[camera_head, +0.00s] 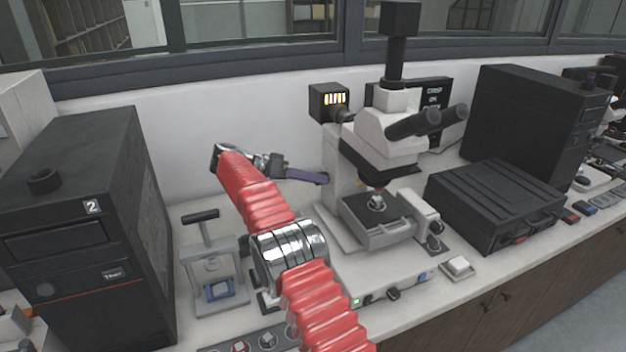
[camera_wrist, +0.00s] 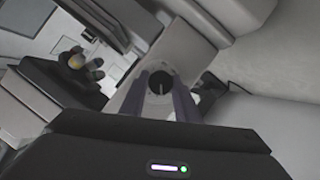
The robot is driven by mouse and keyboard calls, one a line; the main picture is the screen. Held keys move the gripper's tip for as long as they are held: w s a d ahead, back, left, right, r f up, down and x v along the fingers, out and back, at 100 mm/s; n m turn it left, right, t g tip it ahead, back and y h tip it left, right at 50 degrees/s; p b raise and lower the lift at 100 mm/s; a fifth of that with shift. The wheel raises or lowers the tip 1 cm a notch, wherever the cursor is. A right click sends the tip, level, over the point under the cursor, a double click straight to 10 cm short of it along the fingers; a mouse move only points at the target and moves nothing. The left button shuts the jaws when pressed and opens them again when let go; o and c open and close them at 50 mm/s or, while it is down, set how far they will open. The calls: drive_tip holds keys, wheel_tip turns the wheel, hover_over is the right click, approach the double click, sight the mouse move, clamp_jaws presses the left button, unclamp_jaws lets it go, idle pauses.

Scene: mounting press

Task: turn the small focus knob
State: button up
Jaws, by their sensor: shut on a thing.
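The microscope (camera_head: 388,133) stands on the bench in the head view, light grey with black parts. In the wrist view a small round black focus knob (camera_wrist: 160,83) with a pale line across its face sits on the microscope's pale side. My gripper (camera_head: 322,179) reaches the left side of the microscope with its purple fingers. In the wrist view the two fingers lie on either side of the knob and are shut on it. The head view does not show this knob; the microscope and my gripper cover that side.
A small press (camera_head: 213,265) stands left of my arm, beside a tall black unit (camera_head: 80,225). A black box (camera_head: 495,205) and a black tower (camera_head: 540,120) stand right of the microscope. A small white dish (camera_head: 458,267) lies near the front edge. The wall is close behind.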

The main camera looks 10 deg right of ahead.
drive_tip(key=shift+w+n+g+h, duration=0.15)
drive_tip(key=shift+n+g+h, duration=0.2)
drive_tip(key=shift+n, duration=0.55)
idle(0.4)
drive_tip(key=o, duration=1)
drive_tip(key=shift+o, duration=0.2)
